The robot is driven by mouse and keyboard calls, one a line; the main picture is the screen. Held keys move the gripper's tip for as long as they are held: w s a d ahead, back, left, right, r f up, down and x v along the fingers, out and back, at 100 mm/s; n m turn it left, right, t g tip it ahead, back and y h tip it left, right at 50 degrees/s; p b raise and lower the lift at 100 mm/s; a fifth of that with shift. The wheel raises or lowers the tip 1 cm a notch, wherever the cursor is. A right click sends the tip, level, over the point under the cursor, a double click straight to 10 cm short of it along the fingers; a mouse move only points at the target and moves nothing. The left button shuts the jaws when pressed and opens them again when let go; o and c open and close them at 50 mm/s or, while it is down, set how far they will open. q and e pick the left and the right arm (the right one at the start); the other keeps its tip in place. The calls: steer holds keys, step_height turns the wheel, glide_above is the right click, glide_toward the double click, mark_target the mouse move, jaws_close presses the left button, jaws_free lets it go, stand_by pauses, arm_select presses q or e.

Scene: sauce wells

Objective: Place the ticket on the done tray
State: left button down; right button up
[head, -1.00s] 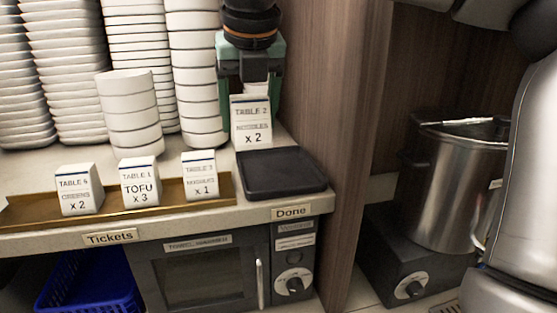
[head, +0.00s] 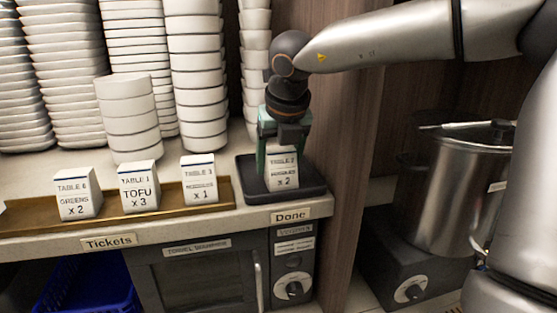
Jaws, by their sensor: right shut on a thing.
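The Table 2 noodles ticket (head: 283,173) is a white folded card, upright, marked x 2. My right gripper (head: 283,148) is shut on it from above. The ticket is over the black done tray (head: 247,184), inside its rim in the picture; I cannot tell whether its bottom touches the tray. The tray sits at the right end of the counter above the Done label (head: 291,215). My left gripper is not in view.
Several other tickets, such as the tofu ticket (head: 139,187), stand on the brown ticket rail (head: 222,193) to the left. Stacked white bowls (head: 198,100) stand behind. A wooden panel (head: 345,130) is close on the right, with a steel pot (head: 462,190) beyond.

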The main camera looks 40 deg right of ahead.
steer(key=shift+f, duration=0.15)
steer(key=o, duration=1.4)
steer(key=shift+a+r, duration=0.1)
steer(key=shift+r, duration=0.4)
steer(key=v, duration=1.1)
steer(key=shift+s+r, duration=0.15)
steer(key=shift+s, duration=0.1)
